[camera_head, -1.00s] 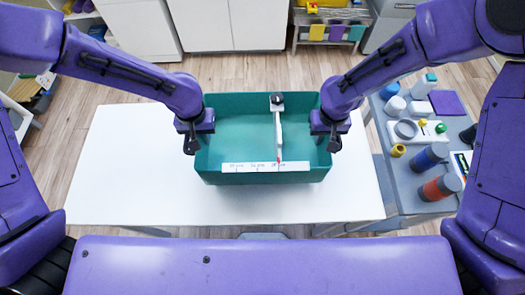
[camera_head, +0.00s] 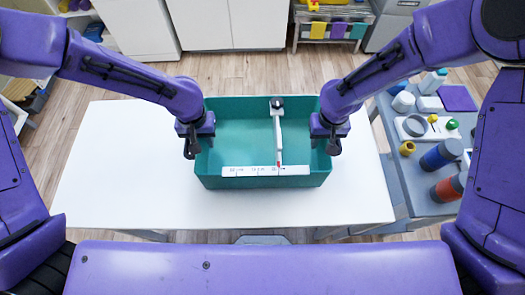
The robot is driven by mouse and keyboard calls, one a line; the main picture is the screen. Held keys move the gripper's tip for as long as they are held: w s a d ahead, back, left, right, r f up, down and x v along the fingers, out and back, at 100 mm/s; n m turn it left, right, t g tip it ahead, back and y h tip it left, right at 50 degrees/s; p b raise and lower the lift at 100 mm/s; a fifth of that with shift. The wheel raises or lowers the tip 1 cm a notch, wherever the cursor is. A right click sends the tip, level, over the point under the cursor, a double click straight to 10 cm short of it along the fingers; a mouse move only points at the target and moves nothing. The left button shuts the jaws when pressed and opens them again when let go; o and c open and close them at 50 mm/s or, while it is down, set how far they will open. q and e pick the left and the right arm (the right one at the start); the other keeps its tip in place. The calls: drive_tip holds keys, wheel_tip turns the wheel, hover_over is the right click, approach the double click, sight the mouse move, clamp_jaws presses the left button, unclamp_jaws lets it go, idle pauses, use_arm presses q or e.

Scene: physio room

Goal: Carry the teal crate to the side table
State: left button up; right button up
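The teal crate (camera_head: 262,184) is in the middle of the view, upright and open at the top, over the white table (camera_head: 110,190). A white stick-like tool with a dark knob (camera_head: 278,135) and a white strip with marks (camera_head: 265,171) are in it. My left gripper (camera_head: 193,148) is at the crate's left wall and my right gripper (camera_head: 331,146) is at its right wall. Both appear shut on the walls, though the fingertips are partly hidden. I cannot tell how far the crate's base is above the tabletop.
White cabinets (camera_head: 225,22) and a rack with coloured cloths (camera_head: 335,28) stand at the back. The white table is bare on both sides of the crate.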

use_arm(q)
drive_tip(key=shift+r, duration=0.1)
wheel_tip(320, 180, up, 8)
drive_tip(key=shift+f, duration=0.1)
use_arm(e)
drive_tip(key=shift+r, duration=0.15)
wheel_tip(320, 180, up, 12)
drive_tip(key=shift+f, duration=0.1)
idle(0.5)
